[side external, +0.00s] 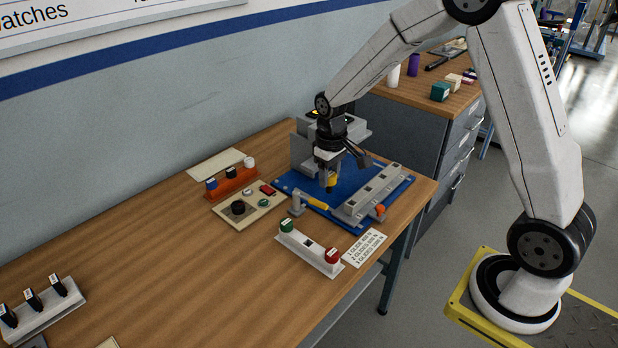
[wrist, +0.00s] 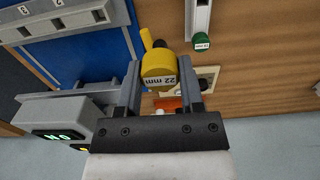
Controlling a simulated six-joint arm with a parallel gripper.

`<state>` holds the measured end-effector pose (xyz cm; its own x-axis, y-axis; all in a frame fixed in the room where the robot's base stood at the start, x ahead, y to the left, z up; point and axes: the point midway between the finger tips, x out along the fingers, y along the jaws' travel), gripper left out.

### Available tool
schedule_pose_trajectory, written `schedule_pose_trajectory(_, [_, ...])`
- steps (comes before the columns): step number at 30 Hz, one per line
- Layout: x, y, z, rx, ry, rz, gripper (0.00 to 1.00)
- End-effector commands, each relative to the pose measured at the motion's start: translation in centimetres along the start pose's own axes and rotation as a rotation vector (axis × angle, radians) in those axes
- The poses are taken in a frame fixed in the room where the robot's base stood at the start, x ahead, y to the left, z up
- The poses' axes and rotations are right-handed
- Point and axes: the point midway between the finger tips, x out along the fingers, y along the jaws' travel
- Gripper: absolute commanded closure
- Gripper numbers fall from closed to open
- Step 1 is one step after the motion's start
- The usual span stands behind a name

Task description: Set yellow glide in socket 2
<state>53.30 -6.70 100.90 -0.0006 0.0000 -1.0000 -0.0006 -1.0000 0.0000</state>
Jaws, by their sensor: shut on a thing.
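The yellow glide, marked "22 mm" (wrist: 158,68), is between the fingers of my gripper (wrist: 160,76), which is shut on it. In the side view the glide (side external: 332,181) hangs from my gripper (side external: 331,176) above the blue plate (side external: 290,181), left of the grey socket bar (side external: 368,194). The socket bar also shows at the top left of the wrist view (wrist: 70,22), with the numbers 2 and 3 and dark square openings. The glide is apart from the bar. Its lower end is partly hidden in the wrist view.
A clamp with a yellow handle (side external: 316,203) stands close to the glide. A white holder (side external: 306,251) carries green and red glides around an empty middle slot. A control panel (side external: 235,221), an orange rack (side external: 232,184) and a grey machine (side external: 300,150) stand around the plate.

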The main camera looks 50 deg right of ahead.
Motion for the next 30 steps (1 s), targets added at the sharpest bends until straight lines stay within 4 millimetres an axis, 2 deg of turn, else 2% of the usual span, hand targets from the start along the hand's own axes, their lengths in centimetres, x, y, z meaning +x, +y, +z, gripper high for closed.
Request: schedule_pose_trajectory(30, [-1.4,14.3,0.3,0.002,0.001,0.000,1.00])
